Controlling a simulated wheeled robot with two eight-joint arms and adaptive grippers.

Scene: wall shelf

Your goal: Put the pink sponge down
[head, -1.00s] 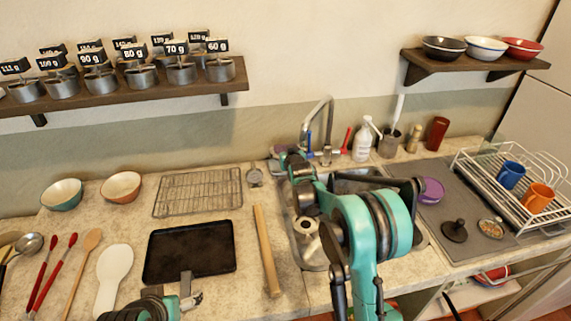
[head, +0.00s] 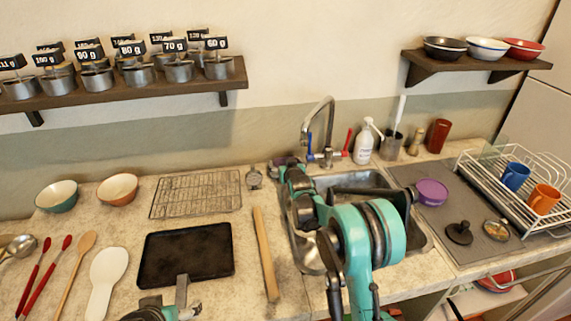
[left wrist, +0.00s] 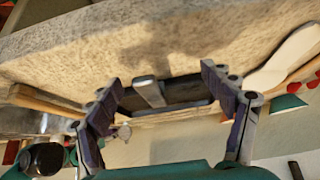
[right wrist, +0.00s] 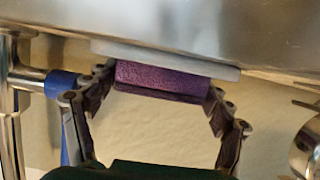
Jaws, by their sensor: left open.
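The pink sponge, purple-pink here, shows in the right wrist view (right wrist: 160,82), against a pale grey slab (right wrist: 110,47). In the head view a small bit of purple shows at the right gripper's tip, left of the tap. My right gripper (right wrist: 160,88) has its fingers spread wide, one at each end of the sponge; I cannot tell whether they touch it. My right arm reaches over the sink in the head view. My left gripper (left wrist: 161,85) is open and empty, over the counter's front near the black tray (head: 186,256).
The tap (head: 318,135), soap bottle (head: 363,145) and utensil cup (head: 391,147) stand behind the sink (head: 350,183). A dish rack (head: 520,200) stands to the right.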

